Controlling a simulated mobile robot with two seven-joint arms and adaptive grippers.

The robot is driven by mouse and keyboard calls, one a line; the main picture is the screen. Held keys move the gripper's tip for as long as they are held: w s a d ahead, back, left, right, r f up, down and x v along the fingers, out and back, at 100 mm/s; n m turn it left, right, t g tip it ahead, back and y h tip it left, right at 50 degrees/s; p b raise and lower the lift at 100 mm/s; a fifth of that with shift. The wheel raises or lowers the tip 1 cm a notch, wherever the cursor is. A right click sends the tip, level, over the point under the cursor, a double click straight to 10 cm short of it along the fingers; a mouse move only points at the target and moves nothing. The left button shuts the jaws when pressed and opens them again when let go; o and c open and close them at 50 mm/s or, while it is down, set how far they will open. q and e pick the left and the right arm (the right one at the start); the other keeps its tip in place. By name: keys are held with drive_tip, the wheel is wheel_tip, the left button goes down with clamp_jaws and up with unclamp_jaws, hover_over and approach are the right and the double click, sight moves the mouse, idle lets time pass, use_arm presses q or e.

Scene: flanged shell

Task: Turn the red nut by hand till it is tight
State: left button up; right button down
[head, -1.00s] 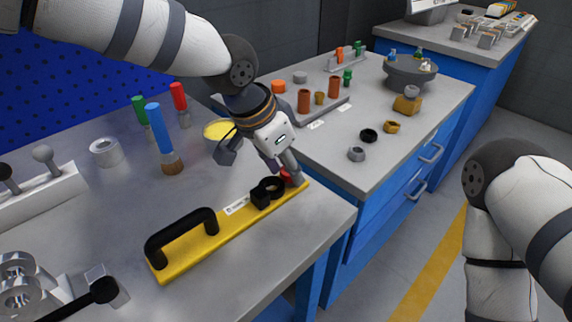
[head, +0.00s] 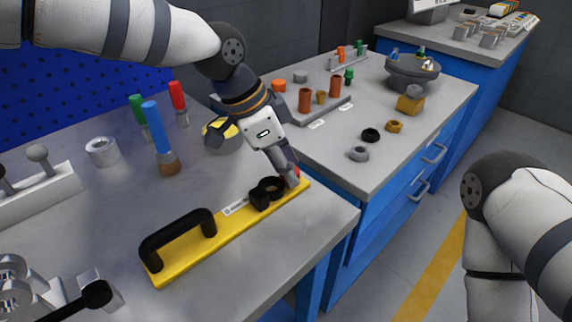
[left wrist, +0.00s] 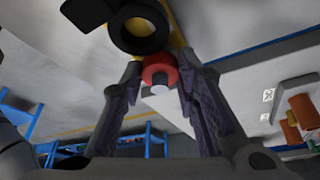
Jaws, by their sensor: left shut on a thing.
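The red nut (left wrist: 160,69) sits between my left gripper's fingertips in the left wrist view, on a pale threaded end (left wrist: 159,89). In the head view only a sliver of red (head: 297,171) shows beside the fingers. My left gripper (head: 288,172) comes down from above and is shut on the nut, at the far right end of a yellow bar (head: 225,240). A black ring clamp (head: 268,190) on the bar stands just left of the nut; its dark ring (left wrist: 138,35) shows close beyond it in the wrist view. My right gripper is out of view.
The bar has a black handle (head: 178,238) and lies on a grey bench (head: 110,205). A blue-handled brush (head: 160,140), a grey ring (head: 102,151) and a bowl (head: 222,137) stand behind it. A second bench (head: 410,150) with loose nuts stands right.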

use_arm(q)
drive_tip(key=shift+m+g, duration=0.3)
drive_tip(key=shift+m, duration=0.4)
drive_tip(key=shift+w, duration=0.1)
drive_tip(key=o, duration=1.2)
drive_tip(key=shift+c, duration=0.2)
drive_tip(key=v, duration=1.2)
drive_tip(key=shift+a, duration=0.15)
